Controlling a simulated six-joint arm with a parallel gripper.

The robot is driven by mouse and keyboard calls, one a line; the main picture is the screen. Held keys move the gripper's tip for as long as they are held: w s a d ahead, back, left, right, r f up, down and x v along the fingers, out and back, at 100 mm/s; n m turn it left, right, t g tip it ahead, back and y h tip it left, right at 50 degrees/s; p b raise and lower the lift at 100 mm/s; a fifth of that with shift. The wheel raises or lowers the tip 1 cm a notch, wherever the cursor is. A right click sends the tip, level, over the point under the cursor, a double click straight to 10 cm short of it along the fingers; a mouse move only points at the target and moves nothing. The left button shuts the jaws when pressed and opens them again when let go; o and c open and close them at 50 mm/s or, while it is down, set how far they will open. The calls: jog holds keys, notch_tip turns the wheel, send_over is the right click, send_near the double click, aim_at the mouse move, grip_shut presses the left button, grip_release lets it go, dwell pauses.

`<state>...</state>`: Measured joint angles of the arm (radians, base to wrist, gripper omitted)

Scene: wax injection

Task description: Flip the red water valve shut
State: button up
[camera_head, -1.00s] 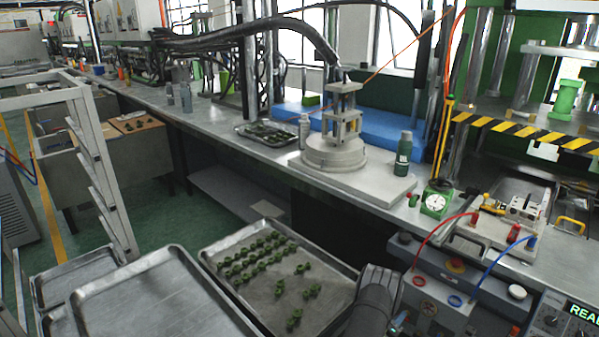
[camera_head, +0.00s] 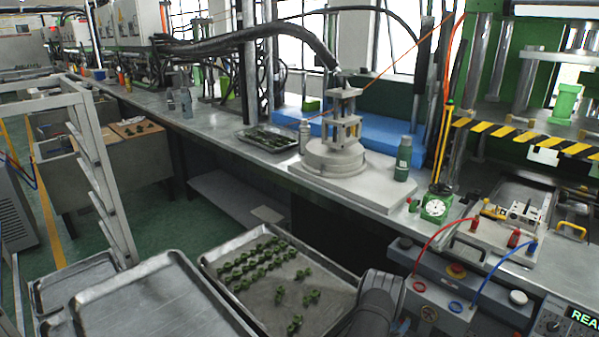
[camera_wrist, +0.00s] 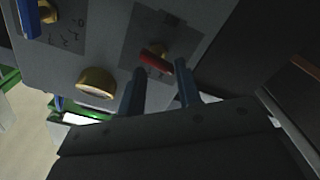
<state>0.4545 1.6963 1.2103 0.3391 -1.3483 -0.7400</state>
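The red water valve (camera_wrist: 155,61) shows in the wrist view as a short red handle on a brass stem, mounted on a dark plate on a grey panel. My gripper (camera_wrist: 160,78) is open, its two bluish fingers pointing at the panel. The red handle lies just ahead of the fingertips, roughly across the gap between them. I cannot tell whether either finger touches it. A blue valve handle (camera_wrist: 30,18) is at the upper left of the same panel. In the head view, the valve's face of the grey box is hidden and my fingers are not clear.
A round brass-rimmed gauge (camera_wrist: 97,84) sits on the panel left of my fingers. The grey box carries a red ring (camera_head: 419,286), a blue ring (camera_head: 455,306) and hoses. A tray of green parts (camera_head: 235,293) lies left of my arm.

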jog(key=o, duration=0.7)
jog(key=shift+c, duration=0.2)
jog(key=s+a+m, duration=1)
jog(key=s+a, duration=0.2)
jog(key=s, duration=0.1)
jog(key=x, duration=1.7)
jog(key=shift+w+d+f, duration=0.25)
jog(key=shift+w+f, duration=0.05)
